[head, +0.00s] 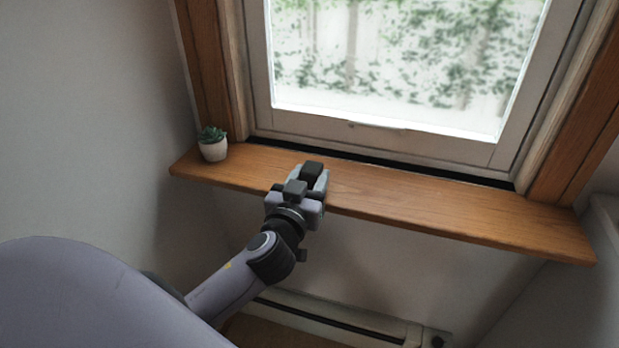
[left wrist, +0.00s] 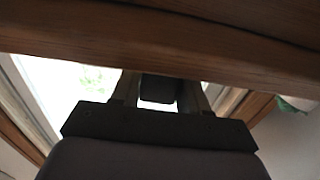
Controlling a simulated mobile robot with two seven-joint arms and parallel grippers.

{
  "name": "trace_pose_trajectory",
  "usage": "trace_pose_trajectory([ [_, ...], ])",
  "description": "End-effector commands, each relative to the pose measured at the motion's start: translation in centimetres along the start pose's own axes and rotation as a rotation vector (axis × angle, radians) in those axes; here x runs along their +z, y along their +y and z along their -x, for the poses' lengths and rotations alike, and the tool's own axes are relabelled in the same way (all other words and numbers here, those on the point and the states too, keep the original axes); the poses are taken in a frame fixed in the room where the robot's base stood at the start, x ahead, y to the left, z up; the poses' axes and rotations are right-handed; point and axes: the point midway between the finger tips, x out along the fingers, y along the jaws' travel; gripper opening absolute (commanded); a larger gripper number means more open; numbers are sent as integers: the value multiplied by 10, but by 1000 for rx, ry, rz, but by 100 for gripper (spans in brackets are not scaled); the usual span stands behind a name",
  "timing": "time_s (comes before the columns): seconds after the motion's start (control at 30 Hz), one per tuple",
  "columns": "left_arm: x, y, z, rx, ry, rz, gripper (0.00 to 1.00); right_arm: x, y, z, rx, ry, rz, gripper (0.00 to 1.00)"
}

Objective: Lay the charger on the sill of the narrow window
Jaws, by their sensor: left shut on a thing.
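The charger (head: 313,168) is a small dark block held at the tip of my left gripper (head: 312,179). The left gripper is shut on it, over the front part of the wooden sill (head: 420,205) below the window. In the left wrist view the charger (left wrist: 158,88) shows as a dark block between the fingers, with the sill's wooden edge (left wrist: 160,45) across the top. Whether the charger touches the sill I cannot tell. My right gripper is not in view.
A small succulent in a white pot (head: 213,149) stands at the sill's left end. The window (head: 400,60) rises behind the sill in a wooden frame. The sill is clear to the right of my gripper. A baseboard heater (head: 340,318) runs low along the wall.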

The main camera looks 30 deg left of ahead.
Motion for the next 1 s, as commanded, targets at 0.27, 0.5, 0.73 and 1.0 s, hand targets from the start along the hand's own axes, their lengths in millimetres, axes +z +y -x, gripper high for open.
trace_pose_trajectory([
  [0.27,0,0,0,0,1,0,74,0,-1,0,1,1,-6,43],
  [0.5,0,0,1,0,-1,1,74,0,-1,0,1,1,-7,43],
  [0.73,2,0,23,1,-3,3,74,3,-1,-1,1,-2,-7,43],
  [1.0,1,0,58,0,-2,3,74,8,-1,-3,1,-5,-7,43],
])
